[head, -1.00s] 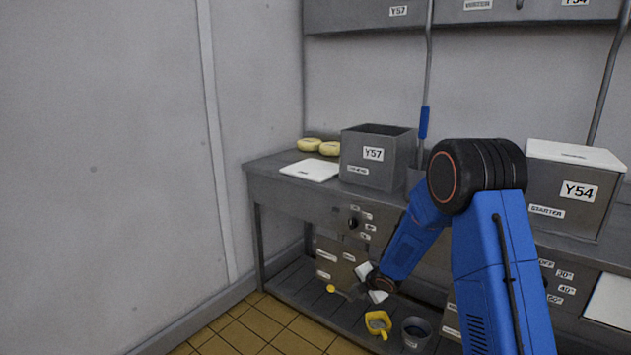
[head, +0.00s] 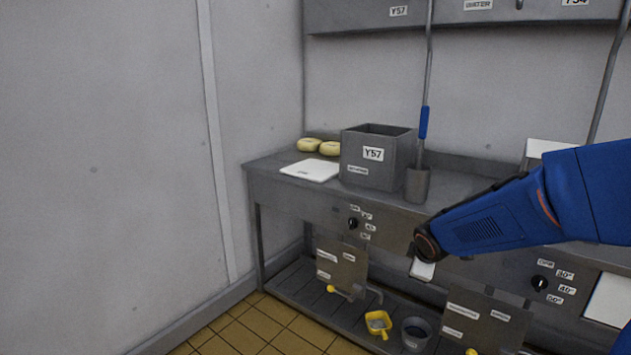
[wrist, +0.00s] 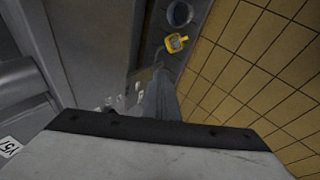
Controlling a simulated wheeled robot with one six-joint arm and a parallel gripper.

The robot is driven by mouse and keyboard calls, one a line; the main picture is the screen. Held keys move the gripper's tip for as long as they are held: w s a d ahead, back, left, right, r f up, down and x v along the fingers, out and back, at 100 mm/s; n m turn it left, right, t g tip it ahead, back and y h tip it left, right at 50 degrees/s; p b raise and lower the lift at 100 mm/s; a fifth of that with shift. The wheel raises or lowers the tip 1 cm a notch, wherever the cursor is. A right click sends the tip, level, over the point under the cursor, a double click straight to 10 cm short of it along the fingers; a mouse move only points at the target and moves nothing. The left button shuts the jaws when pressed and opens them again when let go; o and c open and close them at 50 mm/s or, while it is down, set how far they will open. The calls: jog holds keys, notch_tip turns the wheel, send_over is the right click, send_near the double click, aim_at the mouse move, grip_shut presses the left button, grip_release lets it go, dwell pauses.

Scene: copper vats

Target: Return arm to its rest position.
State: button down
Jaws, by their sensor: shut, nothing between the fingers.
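My blue arm (head: 500,215) reaches in from the right edge of the head view, bent in front of the bench. My gripper (head: 422,271) shows only as a pale piece below the dark wrist joint, in front of the bench's front panel. It is shut and empty. Most of it is hidden behind the wrist.
The tiled floor at left is clear.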

jog(key=s+r+m+g, duration=0.1)
jog(key=s+m, duration=0.5)
jog(key=s, duration=1.1)
jog(key=s+r+m+g+y, duration=0.1)
jog(key=s+r+m, duration=0.3)
jog(key=s, duration=1.4)
jog(key=m, duration=0.3)
jog(key=shift+s+d+r+g, duration=0.15)
jog(key=shift+d+r+g, duration=0.15)
jog(key=shift+g, duration=0.1)
